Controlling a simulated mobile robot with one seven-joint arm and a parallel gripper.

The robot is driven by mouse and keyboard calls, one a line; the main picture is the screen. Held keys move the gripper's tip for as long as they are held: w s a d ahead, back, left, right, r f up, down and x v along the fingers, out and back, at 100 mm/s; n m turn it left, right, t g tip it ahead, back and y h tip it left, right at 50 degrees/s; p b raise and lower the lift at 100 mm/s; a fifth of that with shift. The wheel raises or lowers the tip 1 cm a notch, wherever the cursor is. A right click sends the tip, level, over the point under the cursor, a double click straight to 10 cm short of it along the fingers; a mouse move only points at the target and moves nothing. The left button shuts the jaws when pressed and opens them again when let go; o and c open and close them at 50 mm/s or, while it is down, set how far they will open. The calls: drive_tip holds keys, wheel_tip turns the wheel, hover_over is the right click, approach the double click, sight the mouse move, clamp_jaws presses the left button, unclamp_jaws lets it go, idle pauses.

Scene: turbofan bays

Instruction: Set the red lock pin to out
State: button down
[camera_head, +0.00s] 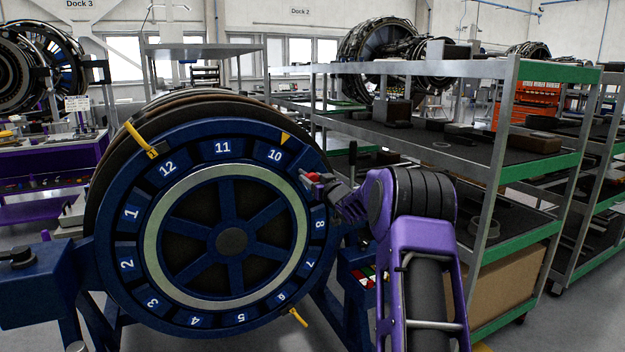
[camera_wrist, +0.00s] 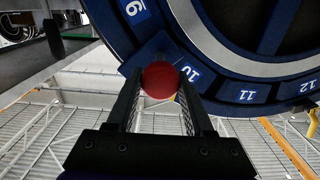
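The red lock pin (camera_head: 314,177) sticks out from the right side of the blue numbered ring (camera_head: 222,128), between the labels 10 and 8. Its round red knob (camera_wrist: 160,80) shows in the wrist view beside label 10. My gripper (camera_head: 322,182) reaches it from the right. In the wrist view, the two dark fingers of my gripper (camera_wrist: 160,85) lie along both sides of the knob with no clear gap, so it looks shut on it. The pin's shaft and its seat are mostly hidden behind the knob and fingers.
A yellow clamp (camera_head: 141,139) sits at the ring's upper left, and a yellow handle (camera_head: 298,317) juts out at its lower right. A metal shelf rack with green edges (camera_head: 530,168) stands close on the right. A blue stand arm (camera_head: 40,285) is at the left.

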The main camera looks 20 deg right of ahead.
drive_tip(key=shift+f, duration=0.2)
drive_tip(key=shift+c, duration=1.6)
unclamp_jaws()
drive_tip(key=shift+s+r, duration=0.15)
drive_tip(key=s+b, duration=0.1)
drive_tip(key=s, duration=1.6)
drive_tip(key=shift+s+d, duration=0.25)
drive_tip(key=shift+d, duration=0.1)
